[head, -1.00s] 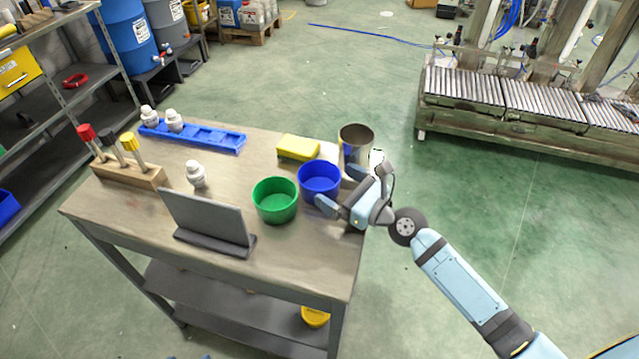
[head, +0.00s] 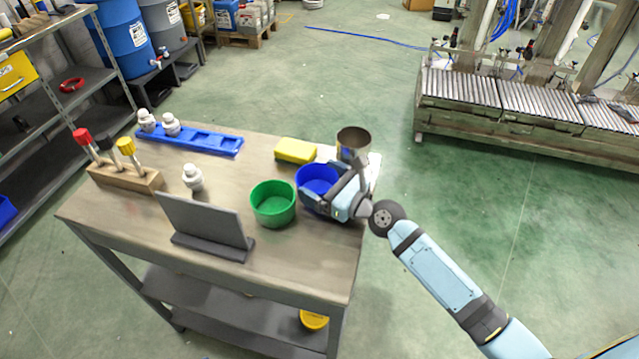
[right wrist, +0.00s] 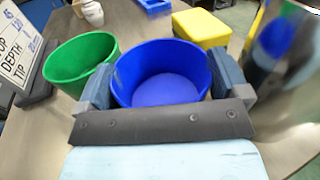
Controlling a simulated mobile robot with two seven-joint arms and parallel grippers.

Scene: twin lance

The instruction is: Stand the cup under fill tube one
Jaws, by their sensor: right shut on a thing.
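A blue cup (head: 312,178) stands on the work table (head: 300,262) near its right edge. A green cup (head: 272,203) stands just left of it. My right gripper (head: 328,190) is shut on the blue cup. In the right wrist view the blue cup (right wrist: 162,74) sits between the two fingers, open side up and empty, and the green cup (right wrist: 80,60) is to the left. My left gripper is not in view. I cannot tell which part in view is fill tube one.
A metal container (head: 353,143) stands close behind my right gripper. A yellow block (head: 296,150), a blue tray (head: 205,140), a grey sign stand (head: 205,222) and a wooden tool rack (head: 125,178) are on the table. A roller conveyor (head: 520,100) with tubes stands at back right, across open floor.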

